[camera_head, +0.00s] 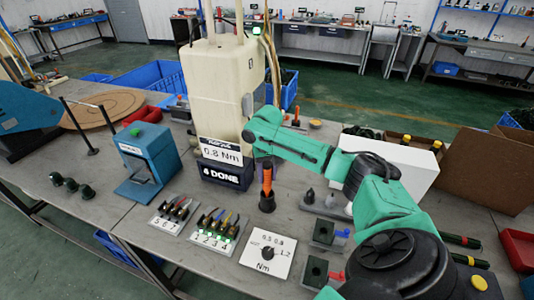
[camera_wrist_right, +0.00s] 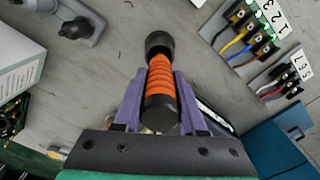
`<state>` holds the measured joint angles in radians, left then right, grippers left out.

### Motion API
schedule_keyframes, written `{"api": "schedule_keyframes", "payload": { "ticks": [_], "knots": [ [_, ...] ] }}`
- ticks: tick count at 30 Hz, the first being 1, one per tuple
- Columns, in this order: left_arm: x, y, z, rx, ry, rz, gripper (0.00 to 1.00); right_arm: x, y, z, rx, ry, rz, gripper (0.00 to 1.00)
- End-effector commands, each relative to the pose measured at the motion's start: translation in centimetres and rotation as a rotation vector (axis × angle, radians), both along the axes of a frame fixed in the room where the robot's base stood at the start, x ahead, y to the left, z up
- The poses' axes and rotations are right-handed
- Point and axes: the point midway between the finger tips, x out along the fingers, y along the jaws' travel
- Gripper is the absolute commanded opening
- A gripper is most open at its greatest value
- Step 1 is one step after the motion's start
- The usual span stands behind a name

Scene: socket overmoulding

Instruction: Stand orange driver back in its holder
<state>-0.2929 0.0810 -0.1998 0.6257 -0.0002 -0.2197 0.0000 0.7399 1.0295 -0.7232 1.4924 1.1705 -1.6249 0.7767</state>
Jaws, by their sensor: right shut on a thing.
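The orange driver (camera_head: 267,178) stands about upright, with its lower end at the black holder (camera_head: 267,203) on the table. I cannot tell how deep it sits in the holder. In the right wrist view, the driver's ribbed orange grip (camera_wrist_right: 160,75) has a black end nearest the camera, and the dark round holder (camera_wrist_right: 158,43) shows beyond it. My right gripper (camera_wrist_right: 160,95) is shut on the driver, with a purple finger on each side. In the head view the right arm reaches in from the right, and its fingers are mostly hidden. My left gripper is not in view.
A large cream machine (camera_head: 222,90) stands just behind the holder. Numbered racks of coloured wires (camera_head: 218,228) and a white dial card (camera_head: 268,254) lie in front. A blue press (camera_head: 148,165) stands left. Small grey fixtures (camera_head: 325,232) are close on the right.

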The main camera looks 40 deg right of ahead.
Motion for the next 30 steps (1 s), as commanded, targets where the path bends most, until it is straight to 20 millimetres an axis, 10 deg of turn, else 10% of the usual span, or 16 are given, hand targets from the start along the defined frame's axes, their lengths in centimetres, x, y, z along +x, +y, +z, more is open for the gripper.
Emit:
{"api": "schedule_keyframes", "payload": {
  "ticks": [7,17,18,20,30],
  "knots": [
    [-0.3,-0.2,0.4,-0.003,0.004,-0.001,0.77,0.0,0.0,-4.2,0.0,0.0,-0.002,0.0],
    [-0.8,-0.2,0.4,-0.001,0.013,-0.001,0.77,0.0,0.0,-4.8,-0.001,-0.002,0.0,0.0],
    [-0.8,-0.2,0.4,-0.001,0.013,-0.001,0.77,0.0,0.0,-4.9,0.0,-0.001,0.0,0.44],
    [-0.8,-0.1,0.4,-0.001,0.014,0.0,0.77,0.0,0.0,-4.9,-0.001,-0.002,0.0,0.67],
    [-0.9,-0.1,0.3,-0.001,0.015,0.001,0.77,0.0,0.0,-4.7,-0.001,-0.002,0.0,0.7]
  ]
}}
